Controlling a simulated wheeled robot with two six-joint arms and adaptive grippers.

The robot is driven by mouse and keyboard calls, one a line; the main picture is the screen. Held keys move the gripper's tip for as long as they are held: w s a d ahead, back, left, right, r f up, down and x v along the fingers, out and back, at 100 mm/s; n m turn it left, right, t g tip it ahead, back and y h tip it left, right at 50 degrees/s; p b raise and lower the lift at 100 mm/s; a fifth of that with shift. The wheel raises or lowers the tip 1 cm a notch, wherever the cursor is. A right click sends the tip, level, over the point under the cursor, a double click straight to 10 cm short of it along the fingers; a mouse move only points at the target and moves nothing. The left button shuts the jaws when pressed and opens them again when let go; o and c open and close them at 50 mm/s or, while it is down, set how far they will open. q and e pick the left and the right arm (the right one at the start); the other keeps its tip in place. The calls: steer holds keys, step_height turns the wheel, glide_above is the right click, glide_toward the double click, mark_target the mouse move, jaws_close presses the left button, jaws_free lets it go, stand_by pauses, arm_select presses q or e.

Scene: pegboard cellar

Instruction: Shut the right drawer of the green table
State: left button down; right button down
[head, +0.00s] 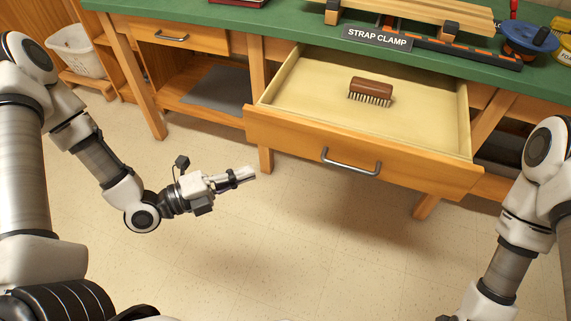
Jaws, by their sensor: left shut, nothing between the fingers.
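The green table (290,27) stands across the top of the head view. Its right drawer (275,127) is pulled well out, with a wooden front and a metal bar handle (351,166). A brown brush (371,92) lies bristles down inside it. The left drawer (175,36) is shut. My left gripper (250,174) is shut and empty, in front of and to the left of the right drawer, apart from it. My right arm comes in at the lower right, and its gripper is outside the picture.
On the table top are a strap clamp with a label (377,38) and a blue spool (526,38). Table legs (136,78) and an open lower shelf with a grey mat (218,89) are below. A white bin (76,50) stands at left. The floor in front is clear.

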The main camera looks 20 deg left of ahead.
mark_target(307, 142)
arm_select(q)
steer(key=x, duration=0.4)
steer(key=b+x, duration=0.1)
steer(key=x, duration=0.3)
steer(key=w+a+b+x, duration=0.1)
steer(key=x, duration=0.2)
steer(key=shift+w+d+r, duration=0.2)
steer(key=shift+w+d, duration=0.05)
steer(key=shift+w, duration=0.1)
steer(key=shift+w+a, duration=0.1)
steer(key=shift+w, duration=0.45)
steer(key=shift+w, duration=0.1)
